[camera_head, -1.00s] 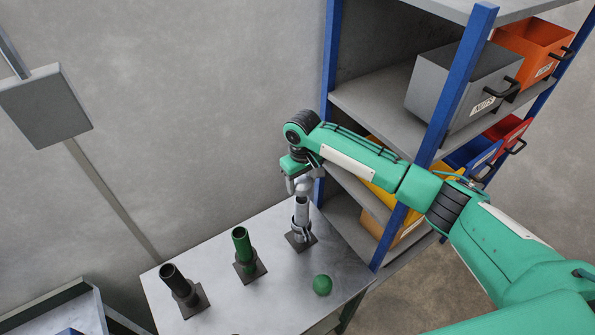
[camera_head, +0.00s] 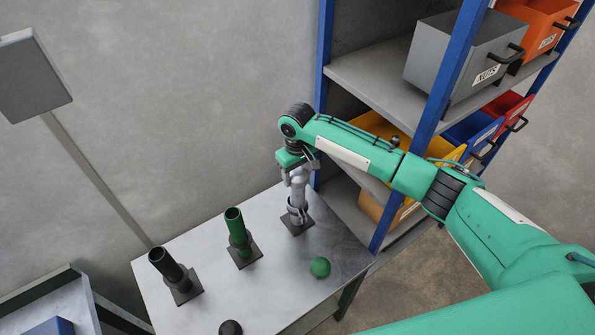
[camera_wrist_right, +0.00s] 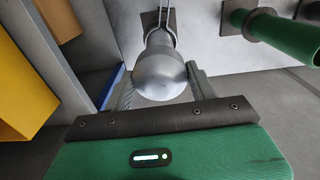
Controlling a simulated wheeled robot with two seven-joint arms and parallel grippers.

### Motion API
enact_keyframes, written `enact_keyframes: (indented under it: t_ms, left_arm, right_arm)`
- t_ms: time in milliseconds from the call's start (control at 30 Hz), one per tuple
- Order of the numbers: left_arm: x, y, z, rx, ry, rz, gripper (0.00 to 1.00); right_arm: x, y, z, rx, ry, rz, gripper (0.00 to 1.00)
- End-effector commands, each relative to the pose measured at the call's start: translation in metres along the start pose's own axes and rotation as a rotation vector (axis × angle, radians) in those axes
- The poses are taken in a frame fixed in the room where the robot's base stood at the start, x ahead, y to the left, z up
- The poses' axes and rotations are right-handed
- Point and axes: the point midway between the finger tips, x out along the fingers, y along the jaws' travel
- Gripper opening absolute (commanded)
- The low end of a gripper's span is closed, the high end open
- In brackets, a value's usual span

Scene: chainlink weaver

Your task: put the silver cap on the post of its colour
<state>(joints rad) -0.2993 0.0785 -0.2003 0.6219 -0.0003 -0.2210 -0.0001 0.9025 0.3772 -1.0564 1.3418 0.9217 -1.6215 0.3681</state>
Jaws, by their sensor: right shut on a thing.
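The silver post (camera_head: 297,207) stands on a dark square base at the back right of the table. My right gripper (camera_head: 298,174) is above it, reaching in from the right. In the right wrist view, its fingers are shut on the round silver cap (camera_wrist_right: 160,75). The cap is in line with the silver post (camera_wrist_right: 160,38), over its top end; I cannot tell whether it is fully seated. The left gripper is not in view.
A green post (camera_head: 238,235) and a black post (camera_head: 172,270) stand to the left on the metal table (camera_head: 205,240). A green ball (camera_head: 320,267) and a black ball (camera_head: 230,328) lie nearer the front. A shelf with bins (camera_head: 465,60) stands at right.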

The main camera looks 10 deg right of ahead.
Motion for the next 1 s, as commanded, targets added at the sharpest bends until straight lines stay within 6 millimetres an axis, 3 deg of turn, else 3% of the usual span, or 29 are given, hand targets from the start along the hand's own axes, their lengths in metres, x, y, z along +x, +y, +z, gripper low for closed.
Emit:
enact_keyframes:
  t_ms: [167,200,333,733,867,1000]
  left_arm:
    - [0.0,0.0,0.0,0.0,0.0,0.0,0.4]
    - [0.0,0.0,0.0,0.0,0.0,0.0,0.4]
    - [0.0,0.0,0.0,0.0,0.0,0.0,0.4]
    - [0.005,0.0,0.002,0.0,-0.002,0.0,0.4]
    - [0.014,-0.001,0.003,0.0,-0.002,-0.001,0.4]
    - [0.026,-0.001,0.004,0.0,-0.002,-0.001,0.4]
  right_arm:
    - [0.001,0.0,0.0,0.0,0.0,0.0,0.34]
    - [0.001,0.0,0.0,0.0,0.0,0.0,0.59]
    - [0.001,0.0,0.0,0.0,0.0,0.0,0.83]
    - [-0.007,0.0,-0.001,0.001,0.001,0.0,0.83]
    - [-0.026,0.0,-0.001,0.0,0.004,0.001,0.83]
    - [-0.059,0.0,-0.001,-0.001,0.005,0.0,0.83]
